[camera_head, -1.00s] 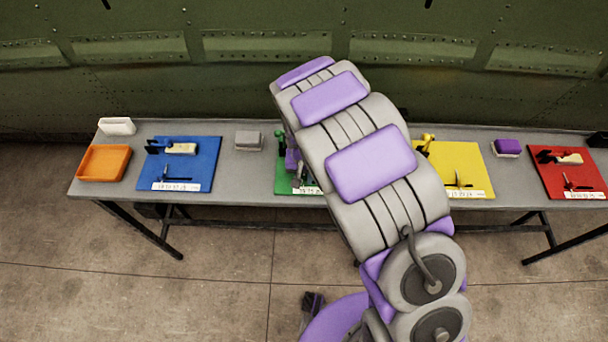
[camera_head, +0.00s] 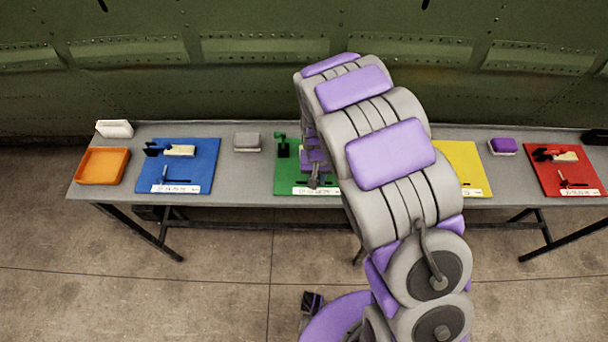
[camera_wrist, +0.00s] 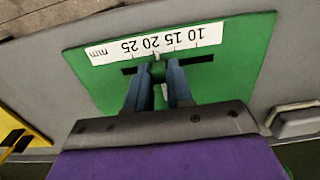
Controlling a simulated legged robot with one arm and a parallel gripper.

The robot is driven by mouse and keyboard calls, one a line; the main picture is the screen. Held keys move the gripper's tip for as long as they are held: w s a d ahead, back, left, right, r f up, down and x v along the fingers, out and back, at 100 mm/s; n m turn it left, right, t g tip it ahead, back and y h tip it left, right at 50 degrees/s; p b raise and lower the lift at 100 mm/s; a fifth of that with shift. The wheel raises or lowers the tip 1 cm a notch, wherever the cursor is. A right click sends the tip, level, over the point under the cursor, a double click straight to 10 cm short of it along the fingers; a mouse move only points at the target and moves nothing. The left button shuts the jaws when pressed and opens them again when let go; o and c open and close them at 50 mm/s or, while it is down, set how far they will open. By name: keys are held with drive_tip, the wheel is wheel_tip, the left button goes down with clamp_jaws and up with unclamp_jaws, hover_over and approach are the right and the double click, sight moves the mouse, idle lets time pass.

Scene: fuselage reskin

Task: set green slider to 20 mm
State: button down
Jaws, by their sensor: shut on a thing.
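The green board (camera_head: 285,182) lies on the bench, partly hidden by my arm in the head view. In the wrist view the green board (camera_wrist: 95,75) has a white mm scale (camera_wrist: 110,50), upside down, with numbers from 10 to 25. A dark slot runs beside the scale. My gripper (camera_wrist: 158,78) is shut on the slider. In the head view my gripper (camera_head: 314,181) is at the board's front part.
A blue board (camera_head: 205,165) and an orange tray (camera_head: 103,165) lie to the left. A yellow board (camera_head: 465,165) and a red board (camera_head: 560,180) lie to the right. A grey block (camera_head: 247,139) is behind and left of the green board. The green fuselage wall stands behind.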

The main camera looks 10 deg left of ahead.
sight(317, 178)
drive_tip(key=shift+w+d, duration=0.1)
drive_tip(key=shift+d, duration=0.15)
drive_tip(key=c, duration=1)
unclamp_jaws()
drive_tip(key=shift+a, duration=0.2)
drive_tip(key=shift+d+r, duration=0.1)
drive_tip(key=shift+r, duration=0.35)
wheel_tip(317, 178, up, 16)
drive_tip(key=p, duration=0.2)
drive_tip(key=shift+r, duration=0.15)
